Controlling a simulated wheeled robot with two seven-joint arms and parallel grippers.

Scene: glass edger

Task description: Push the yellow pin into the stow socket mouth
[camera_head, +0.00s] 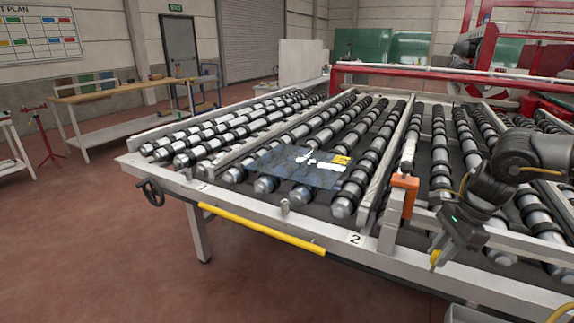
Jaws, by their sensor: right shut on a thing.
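My right gripper (438,256) reaches in from the right and points down at the front rail of the roller table, right of the number 2 plate. It is shut on the yellow pin (434,258), of which only a small yellow part shows at the fingertips. The rest of the pin is hidden by the gripper. I cannot make out the stow socket mouth, nor whether the pin touches it. My left gripper is not in view.
The roller table (225,195) fills the middle, with a glass sheet (285,165) on its rollers. An orange block (404,183) on a post stands left of my right gripper. A yellow bar (262,230) and a handwheel (150,192) are on the front side.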

